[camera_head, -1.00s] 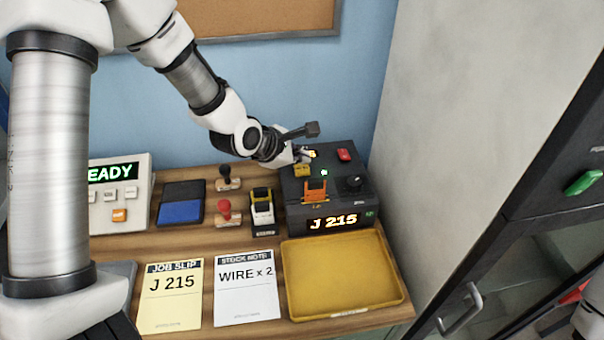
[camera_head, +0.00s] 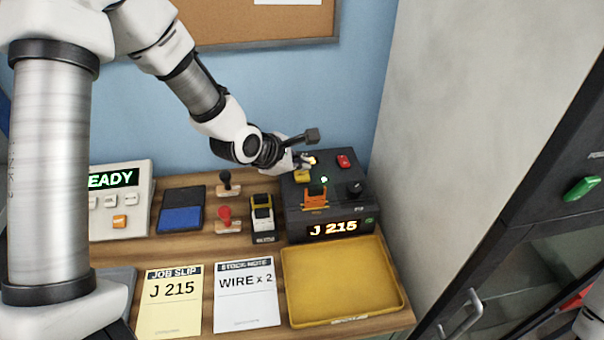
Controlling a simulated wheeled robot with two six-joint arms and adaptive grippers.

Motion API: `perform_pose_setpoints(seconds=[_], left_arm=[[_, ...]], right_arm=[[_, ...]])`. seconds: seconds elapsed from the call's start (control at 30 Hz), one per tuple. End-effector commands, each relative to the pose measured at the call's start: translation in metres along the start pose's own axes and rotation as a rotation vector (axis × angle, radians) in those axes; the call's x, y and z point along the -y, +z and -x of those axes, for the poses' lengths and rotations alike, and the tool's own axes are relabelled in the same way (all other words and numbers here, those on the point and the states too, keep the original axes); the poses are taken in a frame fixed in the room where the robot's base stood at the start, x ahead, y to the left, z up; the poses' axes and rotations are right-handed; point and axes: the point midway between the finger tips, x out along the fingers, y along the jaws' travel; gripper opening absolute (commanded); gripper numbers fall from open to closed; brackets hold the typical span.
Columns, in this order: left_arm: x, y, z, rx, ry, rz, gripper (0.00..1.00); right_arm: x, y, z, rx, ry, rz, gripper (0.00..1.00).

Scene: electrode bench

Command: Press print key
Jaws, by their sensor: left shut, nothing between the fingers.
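A dark machine (camera_head: 289,216) stands at the back right of the bench. Its display (camera_head: 334,229) reads J 215. On its top are a yellow key (camera_head: 302,176), a red key (camera_head: 344,161), a lit green lamp (camera_head: 324,180), an orange part (camera_head: 315,196) and a dark knob (camera_head: 355,188). I cannot read which key is the print key. My left gripper (camera_head: 308,161) is shut and empty at the machine's back left, just behind the yellow key. Whether it touches anything is too small to tell. My right gripper is not in view.
A console (camera_head: 143,190) with an orange key (camera_head: 120,222) stands at the left, partly hidden by my arm. A blue pad (camera_head: 180,217), stamps (camera_head: 225,216), a small black-and-yellow device (camera_head: 262,226), paper slips (camera_head: 246,310) and a yellow tray (camera_head: 340,280) fill the bench. A grey wall (camera_head: 450,90) rises on the right.

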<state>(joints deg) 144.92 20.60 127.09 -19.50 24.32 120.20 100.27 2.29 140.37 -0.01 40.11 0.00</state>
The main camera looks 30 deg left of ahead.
Motion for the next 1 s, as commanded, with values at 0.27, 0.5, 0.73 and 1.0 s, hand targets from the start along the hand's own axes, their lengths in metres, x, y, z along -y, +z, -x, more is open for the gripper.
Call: perform_pose_setpoints(seconds=[0.27, 0.5, 0.73, 1.0], left_arm=[[0.0, 0.0, 0.0, 0.0, 0.0, 0.0, 0.0], [0.0041, -0.0041, -0.0053, 0.0, -0.001, 0.0, 0.0], [0.0043, -0.0043, -0.0057, 0.0, 0.0, 0.0, 0.0], [0.0052, -0.0052, -0.0069, 0.0, 0.0, 0.0, 0.0]], right_arm=[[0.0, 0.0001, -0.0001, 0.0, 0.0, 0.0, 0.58], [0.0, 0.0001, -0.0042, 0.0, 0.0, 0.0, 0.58], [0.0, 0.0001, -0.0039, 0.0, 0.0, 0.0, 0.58], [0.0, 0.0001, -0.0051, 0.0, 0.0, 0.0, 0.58]])
